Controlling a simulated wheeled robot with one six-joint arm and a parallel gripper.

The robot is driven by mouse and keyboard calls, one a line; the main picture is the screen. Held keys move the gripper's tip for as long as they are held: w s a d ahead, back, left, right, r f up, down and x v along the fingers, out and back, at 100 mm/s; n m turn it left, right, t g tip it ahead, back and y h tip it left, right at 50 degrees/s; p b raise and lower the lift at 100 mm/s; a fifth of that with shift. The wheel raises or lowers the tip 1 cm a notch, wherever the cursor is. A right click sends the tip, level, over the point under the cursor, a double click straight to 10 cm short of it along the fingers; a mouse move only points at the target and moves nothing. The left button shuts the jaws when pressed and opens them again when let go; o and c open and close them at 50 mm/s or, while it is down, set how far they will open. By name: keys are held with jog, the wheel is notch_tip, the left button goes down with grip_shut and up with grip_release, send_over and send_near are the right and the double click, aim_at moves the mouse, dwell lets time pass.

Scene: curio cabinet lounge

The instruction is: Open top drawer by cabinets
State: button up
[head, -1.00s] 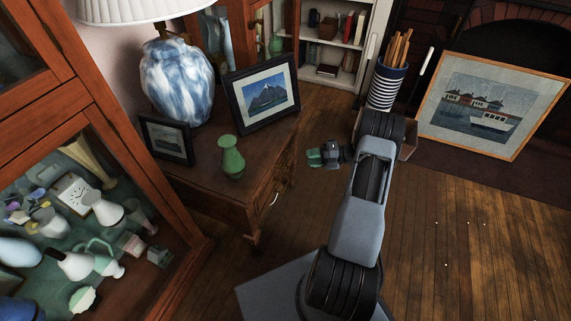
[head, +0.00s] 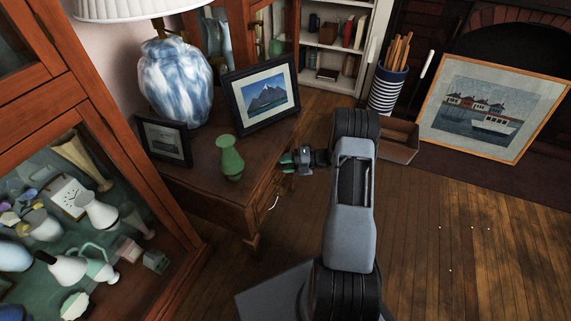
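The wooden side table (head: 208,196) stands between the glass-fronted cabinet (head: 160,185) and the bookcase, with its drawer front (head: 268,190) facing right and seen at a steep angle. A small pale curved handle (head: 274,203) shows low on that front. The drawers look closed, though the front is too foreshortened to tell for sure. My gripper (head: 288,162) has green-tipped fingers and is at the upper part of the drawer front, pointing left. Whether it touches the front or a handle is hidden, and the finger gap is too small to read.
On the table stand a green vase (head: 230,158), a blue-white lamp (head: 176,85) and two framed pictures (head: 262,94) (head: 166,140). A striped holder (head: 386,90), an open box (head: 398,143) and a leaning boat picture (head: 491,108) are beyond my arm. The wooden floor at right is mostly clear.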

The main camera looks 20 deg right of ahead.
jog(key=shift+c, duration=0.3)
grip_shut()
jog(key=shift+s, duration=0.1)
